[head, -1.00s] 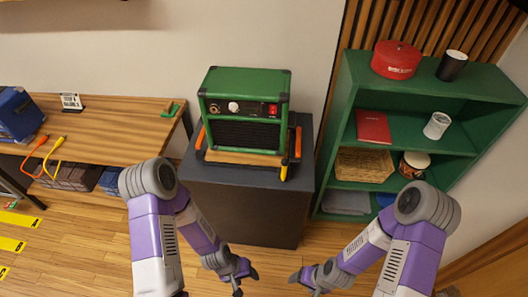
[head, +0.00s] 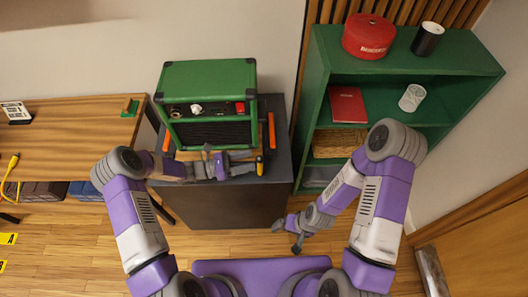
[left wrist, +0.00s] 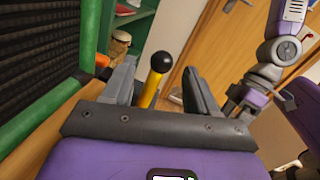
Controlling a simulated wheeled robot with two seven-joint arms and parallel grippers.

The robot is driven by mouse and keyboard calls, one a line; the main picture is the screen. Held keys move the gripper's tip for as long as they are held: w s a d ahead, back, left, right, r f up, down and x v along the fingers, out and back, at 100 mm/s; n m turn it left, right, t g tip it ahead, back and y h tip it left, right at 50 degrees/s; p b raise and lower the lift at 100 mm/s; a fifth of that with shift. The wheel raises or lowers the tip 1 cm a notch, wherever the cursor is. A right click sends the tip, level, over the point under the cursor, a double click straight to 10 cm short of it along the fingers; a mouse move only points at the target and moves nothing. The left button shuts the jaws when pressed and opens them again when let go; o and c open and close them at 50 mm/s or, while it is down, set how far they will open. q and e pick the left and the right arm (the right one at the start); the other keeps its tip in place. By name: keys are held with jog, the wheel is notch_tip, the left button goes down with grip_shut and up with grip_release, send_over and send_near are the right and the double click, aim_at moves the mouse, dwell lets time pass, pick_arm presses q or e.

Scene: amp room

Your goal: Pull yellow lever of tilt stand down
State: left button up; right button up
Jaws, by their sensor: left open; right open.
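The yellow lever (head: 260,166) is at the front right corner of the tilt stand (head: 271,132), which has orange side pieces and a wooden board under the green amp (head: 208,80). In the left wrist view the lever (left wrist: 149,94) has a black ball tip and stands between my open fingers, with a gap on both sides. My left gripper (head: 246,163) reaches across the amp's front from the left, its fingers pointing right at the lever. It hides part of the board. My right gripper (head: 287,238) is open and empty, low, right of the dark pedestal.
The dark pedestal (head: 215,207) carries the stand and amp. A green shelf (head: 440,67) on the right holds a red tin (head: 368,37), a black cup (head: 427,39) and a red book (head: 347,104). A wooden bench (head: 70,140) is at the left.

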aim_at(260, 166)
pick_arm(q)
jog(key=x, duration=0.7)
jog(key=shift+s, duration=0.2)
grip_shut()
